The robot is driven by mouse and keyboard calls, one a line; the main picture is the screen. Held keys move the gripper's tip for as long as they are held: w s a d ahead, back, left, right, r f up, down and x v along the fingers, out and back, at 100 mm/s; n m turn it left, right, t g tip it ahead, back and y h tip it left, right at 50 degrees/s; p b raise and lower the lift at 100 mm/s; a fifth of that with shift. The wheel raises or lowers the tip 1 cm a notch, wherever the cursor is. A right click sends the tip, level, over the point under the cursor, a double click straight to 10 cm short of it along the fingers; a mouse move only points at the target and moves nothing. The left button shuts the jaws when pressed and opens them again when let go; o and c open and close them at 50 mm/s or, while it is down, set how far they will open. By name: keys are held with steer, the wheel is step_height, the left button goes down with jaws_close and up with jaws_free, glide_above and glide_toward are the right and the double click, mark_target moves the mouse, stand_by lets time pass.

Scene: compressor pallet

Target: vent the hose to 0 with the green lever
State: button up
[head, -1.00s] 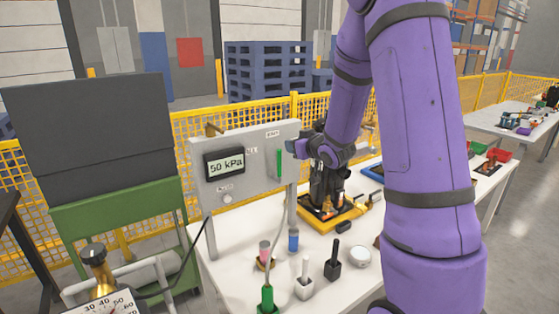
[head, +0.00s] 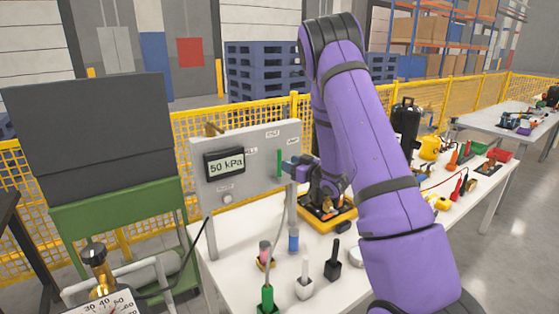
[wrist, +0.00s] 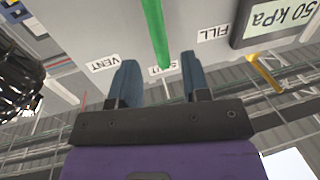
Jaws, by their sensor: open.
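The grey panel (head: 246,190) carries a display (head: 225,165) reading 50 kPa. The green lever (head: 279,163) stands upright on the panel's right part. In the wrist view, which is upside down, the green lever (wrist: 154,28) points at the middle label, partly hidden, between VENT (wrist: 103,64) and FILL (wrist: 213,33). My gripper (head: 287,167) is at the lever's right side in the head view. In the wrist view its two blue fingers (wrist: 158,60) are apart, with the lever's end showing between their tips. I cannot tell whether either finger touches it.
The panel stands on a white table (head: 225,262). Below it are a blue cylinder (head: 294,241), a green-based hose piece (head: 267,298) and black (head: 332,266) and white (head: 304,284) handled items. A yellow-based device (head: 335,222) sits behind my arm.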

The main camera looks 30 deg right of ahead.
steer(key=x, duration=0.5)
steer(key=shift+w+a, duration=0.1)
steer(key=shift+w, duration=0.25)
jaws_close()
